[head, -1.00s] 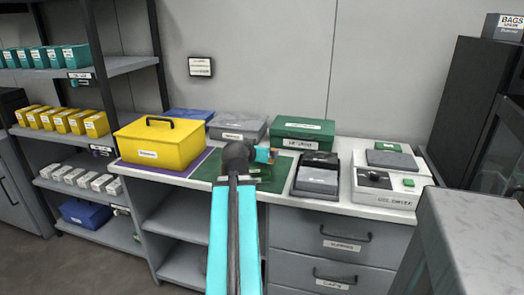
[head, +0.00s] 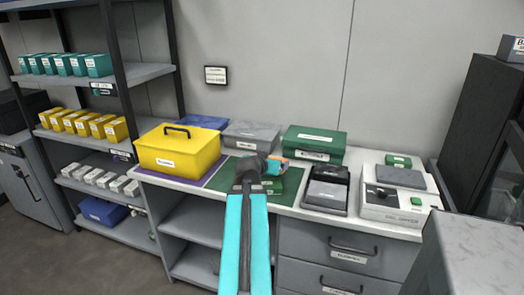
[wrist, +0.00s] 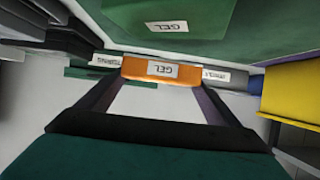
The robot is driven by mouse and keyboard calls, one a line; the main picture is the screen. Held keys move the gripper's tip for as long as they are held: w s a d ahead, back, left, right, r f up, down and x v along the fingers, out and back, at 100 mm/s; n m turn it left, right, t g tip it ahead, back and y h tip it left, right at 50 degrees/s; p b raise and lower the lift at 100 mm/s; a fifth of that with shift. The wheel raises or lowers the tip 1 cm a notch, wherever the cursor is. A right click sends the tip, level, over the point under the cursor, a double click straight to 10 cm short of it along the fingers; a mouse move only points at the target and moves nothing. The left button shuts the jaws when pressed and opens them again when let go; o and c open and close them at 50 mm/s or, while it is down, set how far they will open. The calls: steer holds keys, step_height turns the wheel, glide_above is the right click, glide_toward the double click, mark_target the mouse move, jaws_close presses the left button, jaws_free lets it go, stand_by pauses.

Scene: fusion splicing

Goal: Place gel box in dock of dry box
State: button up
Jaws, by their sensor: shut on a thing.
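My gripper (wrist: 160,88) is shut on the orange gel box (wrist: 163,71), whose white label reads GEL. In the head view a small orange part of the gel box (head: 278,166) shows beside my gripper (head: 270,165), above the green mat. A dark green raised piece (wrist: 200,14) with a GEL label is at the top of the wrist view, apart from the gel box; it looks like the dock of the dry box. In the head view my gripper partly covers a low green piece (head: 290,181) on the mat. The gap below the gel box cannot be told.
A yellow case (head: 180,150) stands left of the green mat (head: 228,178). Grey (head: 250,135) and green (head: 315,144) cases stand behind. A dark device (head: 327,188) and a white one (head: 400,205) stand right. A grey-topped block (head: 465,245) is at front right.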

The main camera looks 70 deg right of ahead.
steer(key=p, duration=0.4)
steer(key=shift+w+d, duration=0.2)
steer(key=shift+w, duration=0.05)
steer(key=shift+w+d+f, duration=0.1)
steer(key=shift+w+d, duration=0.15)
steer(key=shift+d, duration=0.05)
steer(key=shift+w+d+f+p, duration=0.2)
steer(key=shift+w+d+p, duration=0.25)
steer(key=shift+w+d, duration=1.05)
steer(key=shift+w+d+f+p, duration=0.2)
steer(key=shift+w+d+p, duration=0.25)
steer(key=shift+w+d, duration=1)
steer(key=shift+w+d+f+p, duration=0.2)
steer(key=shift+w+d+p, duration=0.4)
steer(key=shift+d, duration=1.6)
steer(key=shift+w, duration=0.15)
steer(key=shift+f, duration=0.15)
steer(key=shift+f+p, duration=0.4)
steer(key=shift+f, duration=1.2)
